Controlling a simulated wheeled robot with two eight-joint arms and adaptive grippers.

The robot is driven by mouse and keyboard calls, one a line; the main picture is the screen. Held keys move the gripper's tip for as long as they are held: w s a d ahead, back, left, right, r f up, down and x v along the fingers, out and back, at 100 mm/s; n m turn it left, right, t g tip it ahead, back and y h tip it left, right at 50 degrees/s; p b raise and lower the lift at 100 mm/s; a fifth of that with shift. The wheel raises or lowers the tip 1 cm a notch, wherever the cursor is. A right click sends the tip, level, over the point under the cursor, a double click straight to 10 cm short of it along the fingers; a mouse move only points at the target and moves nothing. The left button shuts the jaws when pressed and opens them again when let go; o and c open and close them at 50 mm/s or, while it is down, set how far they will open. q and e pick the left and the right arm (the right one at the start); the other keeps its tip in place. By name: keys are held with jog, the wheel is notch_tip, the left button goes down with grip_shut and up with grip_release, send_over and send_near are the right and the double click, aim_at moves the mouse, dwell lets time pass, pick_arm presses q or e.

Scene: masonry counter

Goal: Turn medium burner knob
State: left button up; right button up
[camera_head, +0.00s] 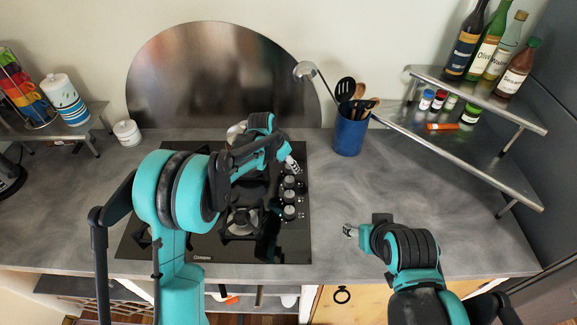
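The black cooktop (290,245) is set in the grey counter, with a column of knobs along its right side. Visible knobs are an upper one (289,182), a middle one (289,197) and a lower one (289,213). I cannot tell which is the medium burner's. My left arm reaches over the cooktop and hides much of the burners. My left gripper (293,165) is at the top end of the knob column; contact and finger opening are unclear. My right gripper (350,231) is over the counter right of the cooktop, away from the knobs; its fingers are too small to read.
A blue utensil holder (350,135) stands behind and right of the cooktop. A metal shelf (470,165) with bottles and spice jars is at right. The counter between cooktop and right shelf is mostly clear.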

pick_arm(q)
jog(key=shift+w+d+f, duration=0.2)
jog(key=shift+f, duration=0.4)
